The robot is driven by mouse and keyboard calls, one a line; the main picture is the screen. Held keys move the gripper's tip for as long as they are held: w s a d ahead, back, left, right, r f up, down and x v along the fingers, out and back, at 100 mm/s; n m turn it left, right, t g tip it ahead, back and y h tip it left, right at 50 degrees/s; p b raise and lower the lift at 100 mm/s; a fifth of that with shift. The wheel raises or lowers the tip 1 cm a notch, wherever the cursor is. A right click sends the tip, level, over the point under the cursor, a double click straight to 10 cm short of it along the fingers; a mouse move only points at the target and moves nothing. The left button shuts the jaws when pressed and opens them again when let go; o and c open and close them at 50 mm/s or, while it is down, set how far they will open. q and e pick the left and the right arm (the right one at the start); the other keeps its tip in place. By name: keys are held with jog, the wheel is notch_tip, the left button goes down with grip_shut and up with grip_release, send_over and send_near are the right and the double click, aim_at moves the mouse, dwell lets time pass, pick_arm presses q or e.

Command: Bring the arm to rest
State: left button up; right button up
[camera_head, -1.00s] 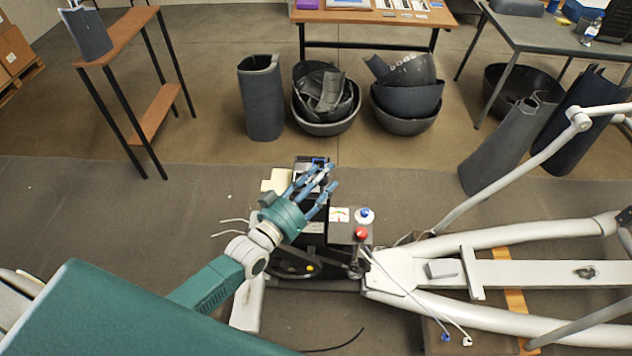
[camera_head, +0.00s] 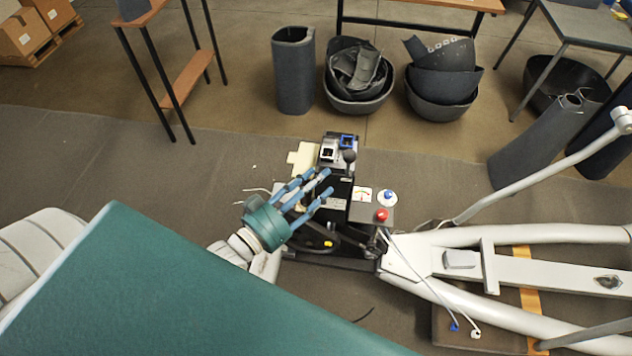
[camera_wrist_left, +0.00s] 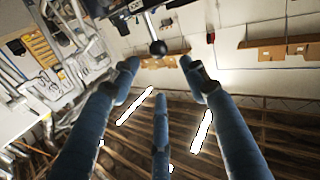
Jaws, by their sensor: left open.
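My left arm comes in from the lower left in the head view, partly hidden by a large teal part of my own body. My left gripper (camera_head: 312,192) is open and empty, over the black base of the elliptical machine. Its blue fingers point up and right, just below the black knob (camera_head: 349,156) and left of the box with the red button (camera_head: 381,215). In the left wrist view the spread fingers (camera_wrist_left: 160,75) have nothing between them, and the black knob (camera_wrist_left: 158,47) shows beyond them. My right gripper is not in view.
The elliptical's pale frame (camera_head: 540,270) fills the right side. Beyond it stand a dark upright cover (camera_head: 293,70), bowls of dark shells (camera_head: 358,105) and a small brown-topped table (camera_head: 188,80). The grey floor at left (camera_head: 100,160) is clear.

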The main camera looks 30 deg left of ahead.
pick_arm(q)
jog(key=shift+f, duration=0.15)
jog(key=s+a+f+g+y+b, duration=0.1)
jog(key=s+a+f+g, duration=0.15)
jog(key=f, duration=0.85)
jog(key=s+a+f+g+y+b, duration=0.15)
jog(key=s+f, duration=0.25)
jog(key=f, duration=0.7)
jog(key=s+a+f+g+y+b, duration=0.1)
jog(key=s+f+g+y+b, duration=0.15)
jog(key=f, duration=0.95)
jog(key=s+d+f+g+b, duration=0.1)
jog(key=s+f+g, duration=0.4)
jog(key=s+f, duration=0.6)
jog(key=s+d+f+m+g+b, duration=0.1)
jog(key=s+f+g, duration=0.3)
jog(key=s+f, duration=0.7)
jog(key=s, duration=0.8)
jog(key=shift+d+f+g+y+b, duration=0.2)
jog(key=shift+f+g+y+b, duration=0.1)
jog(key=shift+f+g, duration=0.1)
